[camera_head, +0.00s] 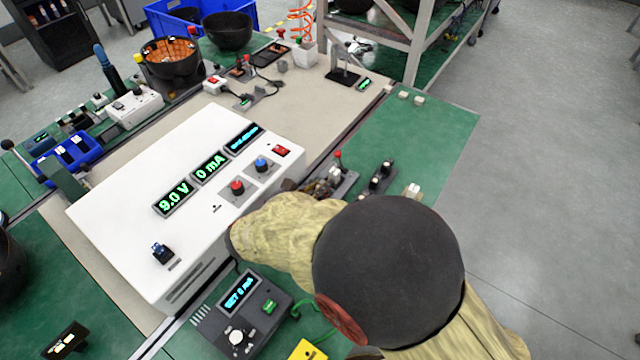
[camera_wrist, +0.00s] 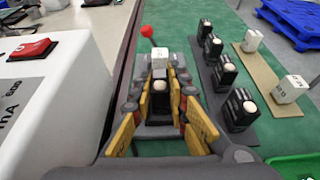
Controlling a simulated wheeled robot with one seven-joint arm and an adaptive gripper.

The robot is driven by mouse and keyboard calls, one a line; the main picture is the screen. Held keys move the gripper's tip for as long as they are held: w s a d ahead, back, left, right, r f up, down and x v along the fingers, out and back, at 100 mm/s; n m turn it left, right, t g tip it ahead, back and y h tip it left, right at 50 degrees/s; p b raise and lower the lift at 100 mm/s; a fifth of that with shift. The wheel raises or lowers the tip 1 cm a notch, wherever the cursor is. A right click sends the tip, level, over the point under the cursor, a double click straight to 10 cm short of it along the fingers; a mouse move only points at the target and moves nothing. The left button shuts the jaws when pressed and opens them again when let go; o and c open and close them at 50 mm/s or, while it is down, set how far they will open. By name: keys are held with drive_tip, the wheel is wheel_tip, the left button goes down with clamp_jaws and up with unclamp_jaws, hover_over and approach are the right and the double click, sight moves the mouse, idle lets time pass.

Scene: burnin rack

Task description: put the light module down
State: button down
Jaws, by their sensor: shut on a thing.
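My gripper (camera_wrist: 159,98) is closed around a small black light module (camera_wrist: 159,105) with a cream dome on top, low between the two yellow-padded fingers in the wrist view. A white block (camera_wrist: 159,59) stands just beyond it, in front of a red-knobbed lever (camera_wrist: 149,33). I cannot tell whether the module touches what is below it. In the head view my arm hides the gripper and the held module. Several similar black modules (camera_wrist: 225,70) stand in a row on a dark strip to the right.
White blocks (camera_wrist: 252,40) stand on a tan strip farther right. The white power supply (camera_head: 135,215), reading 9.0 V and 0 mA, is close on the left. A grey meter (camera_head: 240,312) sits nearer me.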

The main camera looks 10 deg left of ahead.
drive_tip(key=shift+f, duration=0.2)
drive_tip(key=c, duration=1.8)
unclamp_jaws()
drive_tip(key=shift+r, duration=0.1)
drive_tip(key=shift+c, duration=0.2)
drive_tip(key=shift+o, duration=0.5)
